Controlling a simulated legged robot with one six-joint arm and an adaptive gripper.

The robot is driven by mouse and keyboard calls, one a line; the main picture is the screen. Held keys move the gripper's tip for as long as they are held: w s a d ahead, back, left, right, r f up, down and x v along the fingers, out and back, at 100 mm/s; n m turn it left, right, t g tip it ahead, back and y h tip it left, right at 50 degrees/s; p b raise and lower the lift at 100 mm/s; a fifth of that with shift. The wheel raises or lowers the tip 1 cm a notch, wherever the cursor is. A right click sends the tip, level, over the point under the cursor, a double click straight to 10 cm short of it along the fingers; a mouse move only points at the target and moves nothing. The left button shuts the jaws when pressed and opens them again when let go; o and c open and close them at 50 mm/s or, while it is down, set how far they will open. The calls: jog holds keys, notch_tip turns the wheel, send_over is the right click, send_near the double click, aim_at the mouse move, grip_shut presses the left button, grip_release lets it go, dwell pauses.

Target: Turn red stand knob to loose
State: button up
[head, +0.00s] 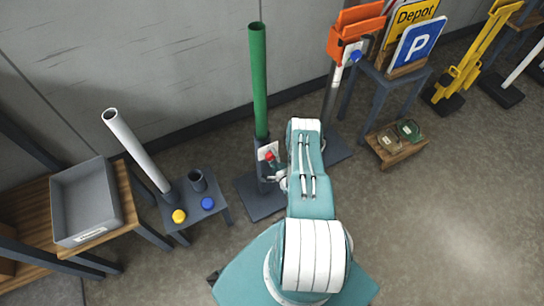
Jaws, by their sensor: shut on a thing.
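The red knob (269,156) sits on the dark stand (259,197) that holds a tall green pole (259,80) upright. A small white label shows beside the knob. My gripper (274,168) is at the knob, partly hidden by my own teal arm, which reaches forward from the bottom of the head view. It is shut on the red knob. The fingertips are small in this view and the exact grip is hard to make out.
On the left, a low table holds a yellow knob (179,216), a blue knob (208,203) and a tilted white pole (137,150). A grey bin (87,202) stands further left. Right are an orange-topped stand (354,30), parking sign (416,43) and wooden crate (397,152). Floor at lower right is clear.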

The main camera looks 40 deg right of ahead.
jog(key=n, duration=0.4)
jog(key=shift+a+f+n, duration=0.1)
jog(key=shift+a+n, duration=0.1)
jog(key=shift+n, duration=0.2)
jog(key=n, duration=0.4)
jog(key=shift+n, duration=0.3)
jog(key=n, duration=0.4)
jog(key=shift+a, duration=0.1)
jog(key=n, duration=0.9)
jog(key=shift+s, duration=0.1)
jog(key=n, duration=0.5)
jog(key=shift+a, duration=0.1)
jog(key=n, duration=0.4)
jog(key=shift+f, duration=0.1)
jog(key=n, duration=0.5)
jog(key=shift+n, duration=0.3)
